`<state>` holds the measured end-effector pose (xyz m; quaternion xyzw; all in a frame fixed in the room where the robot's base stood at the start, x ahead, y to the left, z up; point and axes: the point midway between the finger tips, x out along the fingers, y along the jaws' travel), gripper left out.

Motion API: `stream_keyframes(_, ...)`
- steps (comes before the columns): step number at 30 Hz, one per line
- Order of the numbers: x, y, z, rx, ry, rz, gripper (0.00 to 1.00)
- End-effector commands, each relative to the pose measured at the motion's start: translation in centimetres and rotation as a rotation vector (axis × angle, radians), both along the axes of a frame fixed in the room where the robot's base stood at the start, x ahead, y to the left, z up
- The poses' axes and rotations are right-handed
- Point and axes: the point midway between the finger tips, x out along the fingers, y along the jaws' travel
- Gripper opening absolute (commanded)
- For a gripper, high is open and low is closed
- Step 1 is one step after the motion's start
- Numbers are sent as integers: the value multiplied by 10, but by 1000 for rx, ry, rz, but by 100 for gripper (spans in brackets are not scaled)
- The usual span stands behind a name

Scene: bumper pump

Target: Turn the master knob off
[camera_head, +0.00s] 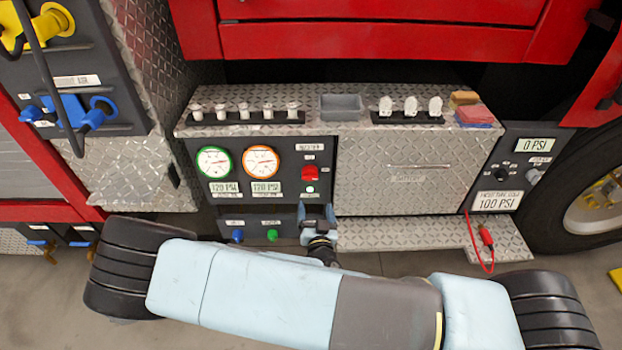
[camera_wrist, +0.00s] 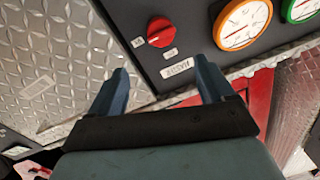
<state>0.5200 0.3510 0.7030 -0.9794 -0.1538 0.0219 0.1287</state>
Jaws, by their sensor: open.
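The red master knob (camera_head: 310,174) sits on the dark gauge panel, below a white label and above a small lit indicator. In the wrist view the red knob (camera_wrist: 160,31) is upright on the panel with small white labels beside it, and the larger label (camera_wrist: 178,69) appears upside down. My gripper (camera_head: 317,212) is just below the knob in the head view. In the wrist view its two blue fingers (camera_wrist: 162,66) are spread apart and empty. The knob lies beyond the fingertips, roughly in line with the gap, apart from them.
A green-rimmed gauge (camera_head: 214,162) and an orange-rimmed gauge (camera_head: 261,162) stand left of the knob. A diamond-plate door (camera_head: 390,185) is to its right. A ledge with several small levers (camera_head: 245,115) projects above. Blue (camera_head: 237,236) and green (camera_head: 272,235) knobs sit lower left.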

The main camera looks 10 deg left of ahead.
Motion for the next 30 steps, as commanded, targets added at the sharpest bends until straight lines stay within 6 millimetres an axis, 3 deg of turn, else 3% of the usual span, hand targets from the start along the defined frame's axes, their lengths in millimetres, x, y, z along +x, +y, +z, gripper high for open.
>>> stream_keyframes(5,12,4,0,1,-5,5,81)
stream_keyframes(24,112,37,0,0,-4,3,81)
stream_keyframes(30,127,42,0,0,-3,4,81)
